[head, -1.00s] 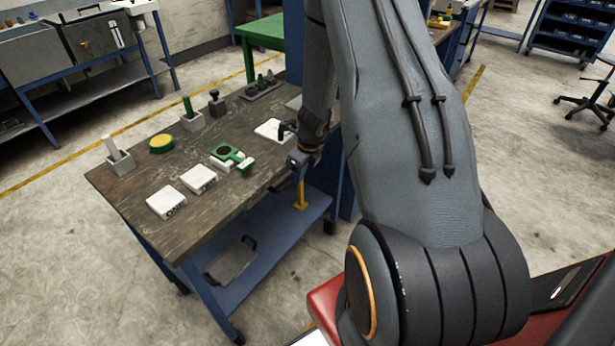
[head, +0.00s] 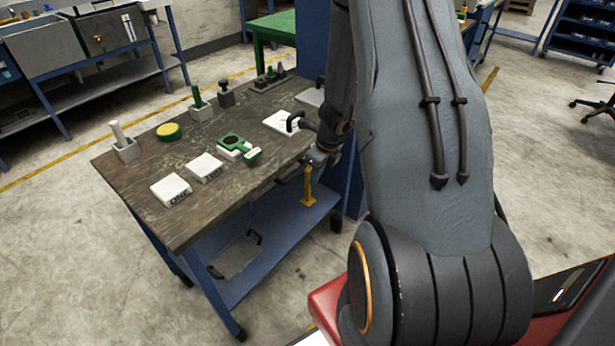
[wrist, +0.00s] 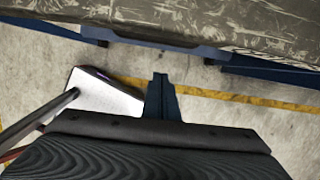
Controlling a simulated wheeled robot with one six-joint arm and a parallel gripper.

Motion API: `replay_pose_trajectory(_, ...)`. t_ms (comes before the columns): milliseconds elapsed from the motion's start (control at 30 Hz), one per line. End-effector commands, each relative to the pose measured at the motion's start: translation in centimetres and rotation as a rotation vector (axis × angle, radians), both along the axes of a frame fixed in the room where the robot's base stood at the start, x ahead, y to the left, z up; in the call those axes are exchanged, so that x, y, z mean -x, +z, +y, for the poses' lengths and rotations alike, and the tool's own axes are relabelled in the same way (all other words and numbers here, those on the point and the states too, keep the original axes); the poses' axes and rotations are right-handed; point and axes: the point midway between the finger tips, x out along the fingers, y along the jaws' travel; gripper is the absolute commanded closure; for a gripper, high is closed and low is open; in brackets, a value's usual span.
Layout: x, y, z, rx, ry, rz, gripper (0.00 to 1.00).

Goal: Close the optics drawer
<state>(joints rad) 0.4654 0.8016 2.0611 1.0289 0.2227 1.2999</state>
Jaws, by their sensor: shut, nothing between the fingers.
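My gripper (wrist: 160,82) is shut and empty in the wrist view. Its fingers point toward the front edge of the wooden-topped workbench (wrist: 200,15), with floor showing below and around them. A blue rail (wrist: 170,42) runs along under the bench edge, apart from the fingertips in the picture. In the head view my wrist is at the right end of the workbench (head: 140,208), just by its front edge, and my arm covers that corner. I cannot clearly make out the optics drawer in either view; part of the bench front is hidden behind my arm.
On the bench stand white blocks (head: 171,190), a green magnifier-like tool (head: 235,146), a yellow-topped disc (head: 169,131) and grey holders (head: 126,150). A yellow post (head: 308,190) stands below the front edge. A tray (head: 235,257) lies on the lower shelf. Floor in front is clear.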

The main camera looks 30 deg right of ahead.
Motion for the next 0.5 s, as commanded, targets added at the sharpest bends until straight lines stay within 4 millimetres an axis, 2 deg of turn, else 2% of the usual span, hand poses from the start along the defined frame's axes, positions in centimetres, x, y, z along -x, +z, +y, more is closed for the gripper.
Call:
replay_pose_trajectory(33, 0.1, 1.7, -0.2, 0.002, 0.001, -0.006, 1.0)
replay_pose_trajectory(200, 0.9, 5.5, -0.1, 0.003, 0.009, -0.004, 1.0)
replay_pose_trajectory(300, 1.3, 7.2, -0.2, 0.003, 0.011, -0.004, 1.0)
replay_pose_trajectory(500, 1.8, 9.2, -0.3, 0.001, 0.01, -0.002, 1.0)
